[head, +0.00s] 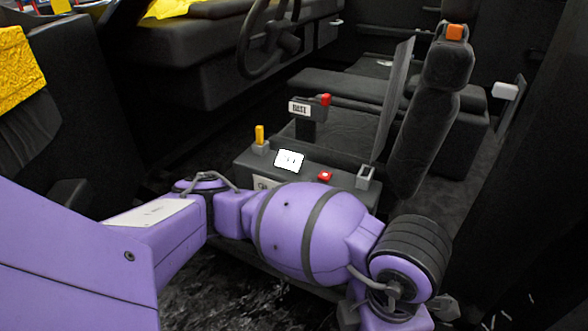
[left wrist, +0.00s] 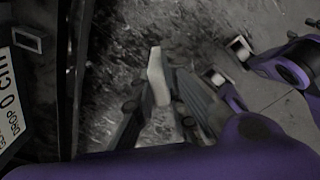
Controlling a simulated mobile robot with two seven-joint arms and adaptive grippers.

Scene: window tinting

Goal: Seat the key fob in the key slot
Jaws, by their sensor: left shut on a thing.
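My left arm crosses the head view from the left, and its gripper hangs below the wrist, mostly hidden there. In the left wrist view my left gripper (left wrist: 160,98) is shut on a pale upright block, which I take as the key fob (left wrist: 156,72). Dark floor shows behind it. A grey box with an open top, likely the key slot (head: 365,177), stands at the right end of the console. A light-rimmed opening (left wrist: 27,40) at the left of the wrist view looks like the same slot, apart from the fob. My right gripper (left wrist: 227,63) appears open and empty.
The dark console (head: 335,183) carries a red button (head: 325,176), a white screen (head: 289,160) and a yellow lever (head: 259,135). A red-tipped lever (head: 325,100) stands behind. A seat (head: 435,110) and steering wheel (head: 265,40) are beyond. My left forearm covers the console's front.

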